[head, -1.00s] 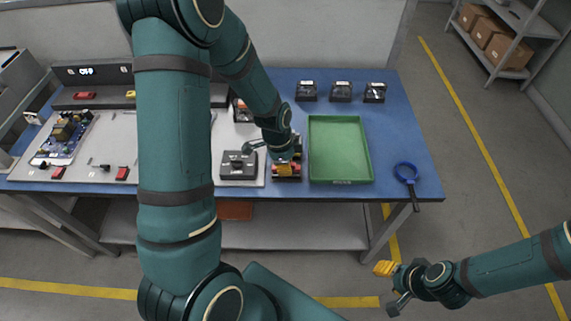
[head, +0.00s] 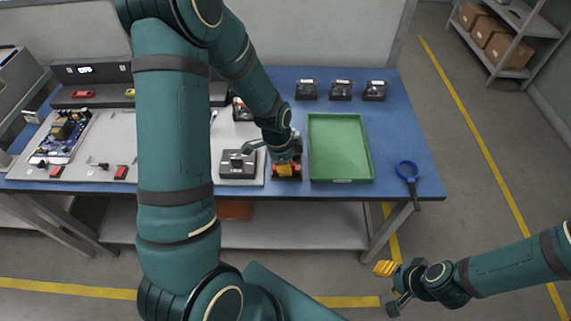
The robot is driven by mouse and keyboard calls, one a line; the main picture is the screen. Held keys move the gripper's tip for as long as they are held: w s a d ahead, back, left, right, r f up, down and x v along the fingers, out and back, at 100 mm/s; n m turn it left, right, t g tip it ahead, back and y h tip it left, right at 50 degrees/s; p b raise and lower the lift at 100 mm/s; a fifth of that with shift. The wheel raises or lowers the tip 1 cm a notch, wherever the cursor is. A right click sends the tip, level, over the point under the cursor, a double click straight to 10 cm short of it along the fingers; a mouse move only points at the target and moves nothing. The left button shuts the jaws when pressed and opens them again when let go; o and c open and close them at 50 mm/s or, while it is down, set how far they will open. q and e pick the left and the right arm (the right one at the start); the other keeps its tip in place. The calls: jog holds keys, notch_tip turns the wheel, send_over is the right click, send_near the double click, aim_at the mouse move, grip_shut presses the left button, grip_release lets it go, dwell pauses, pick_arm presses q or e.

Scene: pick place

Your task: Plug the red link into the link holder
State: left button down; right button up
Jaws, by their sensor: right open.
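My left gripper (head: 286,164) points down at the front of the blue table, between the grey block and the green tray. My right gripper (head: 385,270) is open and empty, out over the floor at the lower right, far from the table objects.
A green tray (head: 312,135) stands just right of my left gripper. A grey block (head: 238,165) sits to its left. Several dark boxes (head: 341,90) line the back edge. A circuit board (head: 62,137) is at the left.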

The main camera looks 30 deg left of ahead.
pick_arm(q)
jog(key=shift+f+b, duration=0.3)
jog(key=shift+f, duration=0.05)
dwell(0.4)
jog(key=shift+c, duration=1.6)
grip_release()
jog(key=shift+r, duration=0.1)
jog(key=shift+r+p, duration=2.55)
jog(key=shift+r, duration=0.9)
